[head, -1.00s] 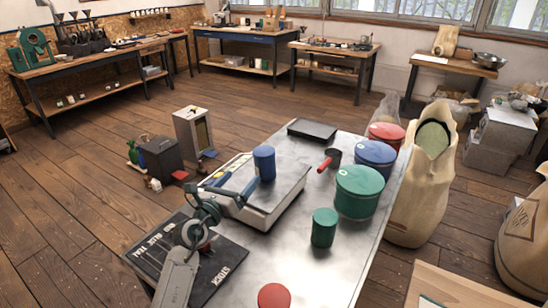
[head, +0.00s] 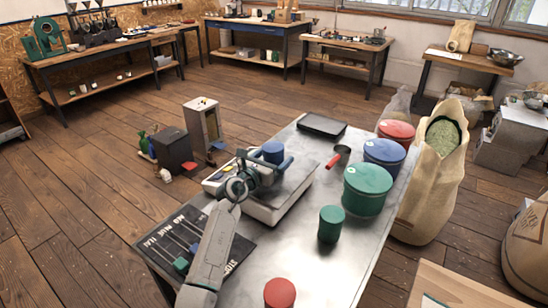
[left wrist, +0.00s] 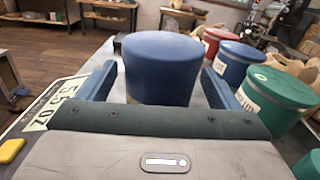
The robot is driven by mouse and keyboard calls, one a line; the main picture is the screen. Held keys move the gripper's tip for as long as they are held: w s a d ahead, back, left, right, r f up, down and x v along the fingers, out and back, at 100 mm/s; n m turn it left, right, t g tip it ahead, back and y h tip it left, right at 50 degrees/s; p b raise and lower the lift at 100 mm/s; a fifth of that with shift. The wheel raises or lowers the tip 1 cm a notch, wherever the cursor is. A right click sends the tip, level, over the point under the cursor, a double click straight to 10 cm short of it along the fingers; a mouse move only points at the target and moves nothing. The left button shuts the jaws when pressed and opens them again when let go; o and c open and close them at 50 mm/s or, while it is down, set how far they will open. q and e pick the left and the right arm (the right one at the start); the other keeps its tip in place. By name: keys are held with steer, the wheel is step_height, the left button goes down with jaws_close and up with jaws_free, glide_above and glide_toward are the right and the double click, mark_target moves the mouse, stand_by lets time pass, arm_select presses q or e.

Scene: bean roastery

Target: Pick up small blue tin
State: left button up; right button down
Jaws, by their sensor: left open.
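The small blue tin (head: 273,152) stands upright on the scale (head: 285,205) on the metal table. It also shows in the left wrist view (left wrist: 163,68), large and centred between the fingers. My left gripper (head: 270,165) is open, with one finger on each side of the tin. In the left wrist view, a gap shows between the tin and the fingers (left wrist: 162,85). The lower part of the tin is hidden by my gripper in the head view. My right gripper is not in view.
Larger green (head: 367,190), blue (head: 384,157) and red (head: 396,134) tins stand along the table's right side. A dark board (head: 230,258) lies at front left.

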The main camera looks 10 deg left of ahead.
arm_select(q)
steer(key=shift+w+d+f, duration=0.1)
steer(key=shift+w+d, duration=0.05)
steer(key=shift+w, duration=0.2)
steer(key=shift+c, duration=0.5)
steer(key=c, duration=1.2)
steer(key=shift+o, duration=0.2)
